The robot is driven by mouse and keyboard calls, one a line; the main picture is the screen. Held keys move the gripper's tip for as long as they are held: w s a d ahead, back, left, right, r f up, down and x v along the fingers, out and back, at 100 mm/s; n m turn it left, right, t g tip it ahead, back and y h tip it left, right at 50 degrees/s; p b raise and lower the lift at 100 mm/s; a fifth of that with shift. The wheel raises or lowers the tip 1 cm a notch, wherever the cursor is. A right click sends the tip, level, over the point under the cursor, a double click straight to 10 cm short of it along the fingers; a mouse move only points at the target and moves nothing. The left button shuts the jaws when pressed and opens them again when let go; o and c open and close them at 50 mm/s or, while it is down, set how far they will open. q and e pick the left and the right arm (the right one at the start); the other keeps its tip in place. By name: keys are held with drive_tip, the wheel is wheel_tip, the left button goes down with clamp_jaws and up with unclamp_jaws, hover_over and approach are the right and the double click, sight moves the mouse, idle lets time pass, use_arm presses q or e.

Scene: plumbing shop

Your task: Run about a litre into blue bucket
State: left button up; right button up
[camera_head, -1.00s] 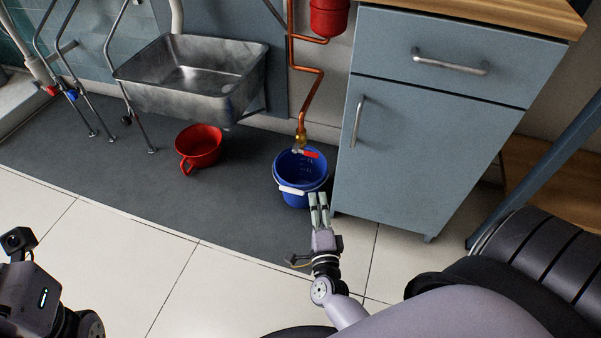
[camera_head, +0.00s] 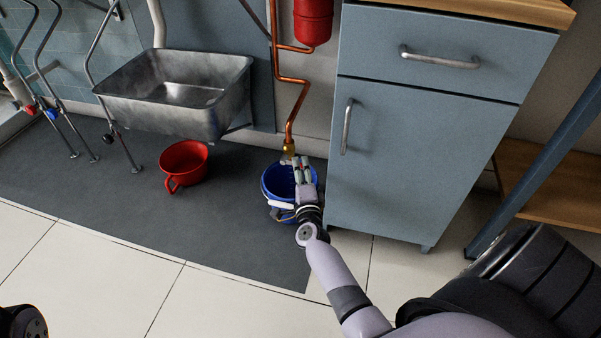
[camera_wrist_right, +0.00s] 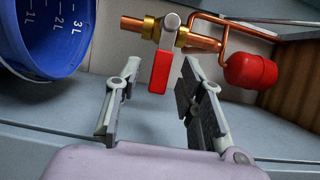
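The blue bucket (camera_head: 277,183) stands on the dark mat below a brass tap (camera_head: 289,149) at the end of a copper pipe. Litre marks show inside the bucket (camera_wrist_right: 46,30) in the right wrist view. The tap's red lever (camera_wrist_right: 161,72) is in front of my right gripper (camera_wrist_right: 158,88), between the lines of its two fingers but apart from them. My right gripper is open and empty; in the head view (camera_head: 301,168) it covers part of the bucket and the lever. No water shows from the tap. My left gripper is out of view.
A grey cabinet (camera_head: 425,150) stands close to the right of the bucket. A red pot-like container (camera_head: 184,164) stands on the mat at left, below the metal sink (camera_head: 178,95). A red vessel (camera_head: 313,20) hangs on the copper pipe. The floor tiles in front are clear.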

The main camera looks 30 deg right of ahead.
drive_tip(key=shift+w+d, duration=0.2)
drive_tip(key=shift+w, duration=0.2)
clamp_jaws()
idle(0.7)
